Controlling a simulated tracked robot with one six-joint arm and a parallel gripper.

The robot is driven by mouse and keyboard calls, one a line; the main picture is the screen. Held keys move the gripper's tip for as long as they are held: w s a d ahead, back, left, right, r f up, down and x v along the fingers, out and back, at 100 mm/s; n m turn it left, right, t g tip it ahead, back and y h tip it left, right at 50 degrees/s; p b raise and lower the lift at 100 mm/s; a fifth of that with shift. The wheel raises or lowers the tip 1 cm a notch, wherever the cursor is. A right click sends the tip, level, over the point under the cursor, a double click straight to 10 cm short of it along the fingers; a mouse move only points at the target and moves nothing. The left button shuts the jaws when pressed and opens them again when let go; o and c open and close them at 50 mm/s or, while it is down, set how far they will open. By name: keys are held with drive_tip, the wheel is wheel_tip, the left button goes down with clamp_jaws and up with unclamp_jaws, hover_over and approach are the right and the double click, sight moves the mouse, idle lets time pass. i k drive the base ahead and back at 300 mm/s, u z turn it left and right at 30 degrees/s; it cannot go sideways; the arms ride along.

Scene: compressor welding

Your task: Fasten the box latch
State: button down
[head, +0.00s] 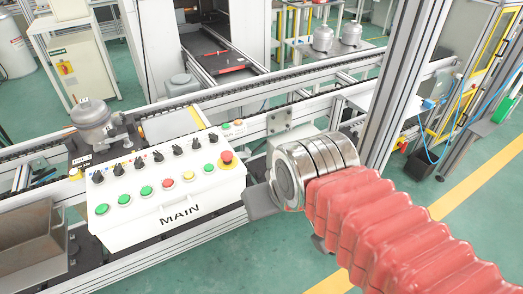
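A white control box (170,216) marked MAIN stands at centre left. Its sloped top carries black knobs, coloured buttons and a red emergency stop (226,158) at the right end. I cannot make out a latch; the box's right end is partly hidden by my gripper. My gripper (264,200) is at the end of the arm with the red ribbed cover, just right of the box. One dark grey finger shows close to the box's lower right corner; contact cannot be told. The other finger is mostly hidden, so the opening is unclear.
A conveyor rail (220,88) runs behind the box, with a metal compressor (93,122) at its left. An upright aluminium post (398,85) rises behind my arm. Green floor (240,262) is clear in front.

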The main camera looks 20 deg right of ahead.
sight(247, 154)
drive_tip(key=u, duration=0.2)
drive_tip(key=k, duration=0.95)
drive_tip(key=u, duration=0.6)
drive_tip(key=k, duration=0.4)
drive_tip(key=z, duration=0.65)
drive_tip(key=i, duration=2.2)
drive_tip(key=u, duration=0.65)
